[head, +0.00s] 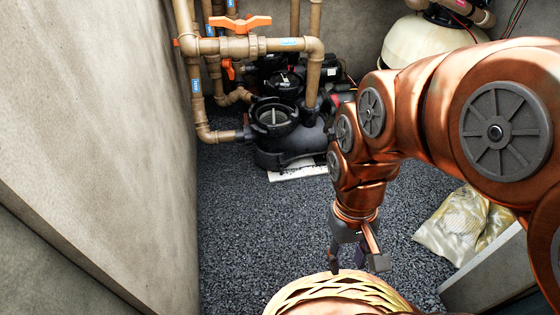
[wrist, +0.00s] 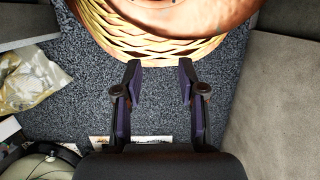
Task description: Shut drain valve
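Tan pipes with orange valve handles stand at the back left in the head view. One orange handle (head: 240,21) lies roughly level on top of a horizontal pipe. A second orange handle (head: 228,68) sits lower, partly behind the pipes. I cannot tell which of them is the drain valve. My gripper (head: 357,258) hangs low over the gravel, well in front of the pipes and apart from them. In the wrist view my gripper (wrist: 159,70) is open, with nothing between its fingers. No valve handle shows in the wrist view.
A black pump (head: 285,130) stands on a white slab (head: 298,170) below the pipes. A cream tank (head: 425,42) is behind my arm. Pale bags (head: 455,225) lie at right. A concrete wall (head: 100,120) bounds the left. The gravel (head: 245,220) before the pump is clear.

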